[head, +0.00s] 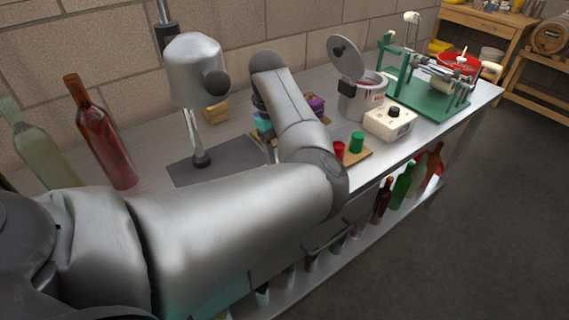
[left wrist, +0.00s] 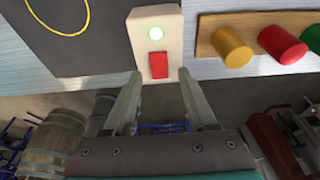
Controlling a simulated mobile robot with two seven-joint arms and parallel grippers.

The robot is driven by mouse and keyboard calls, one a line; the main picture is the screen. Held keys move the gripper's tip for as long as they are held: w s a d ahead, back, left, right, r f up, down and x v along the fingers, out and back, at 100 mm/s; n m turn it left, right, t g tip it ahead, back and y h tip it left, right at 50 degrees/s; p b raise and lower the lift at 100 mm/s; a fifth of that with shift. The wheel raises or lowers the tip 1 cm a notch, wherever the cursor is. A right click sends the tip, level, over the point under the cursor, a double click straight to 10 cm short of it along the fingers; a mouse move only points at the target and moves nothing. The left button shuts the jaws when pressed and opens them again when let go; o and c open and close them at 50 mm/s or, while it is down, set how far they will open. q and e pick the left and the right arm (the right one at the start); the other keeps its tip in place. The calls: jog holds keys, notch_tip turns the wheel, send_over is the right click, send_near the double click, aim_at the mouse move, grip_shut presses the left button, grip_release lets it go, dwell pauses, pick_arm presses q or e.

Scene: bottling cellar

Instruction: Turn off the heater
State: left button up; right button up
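In the head view my left arm hides this gripper and the switch box. A grey pot with a raised lid (head: 362,103) stands on the bench, beside a white box with a black knob (head: 390,121). My right gripper is not in view.
A wooden strip with yellow (left wrist: 232,47), red (left wrist: 282,43) and green pegs lies right of the switch box. A green-based machine (head: 430,92) stands at the bench's far end. A red bottle (head: 101,137) stands at the left. Bottles line the lower shelf.

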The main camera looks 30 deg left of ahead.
pick_arm(q)
jog(key=shift+r, duration=0.1)
jog(key=p+v, duration=0.3)
jog(key=v, duration=1.2)
jog(key=shift+r, duration=0.1)
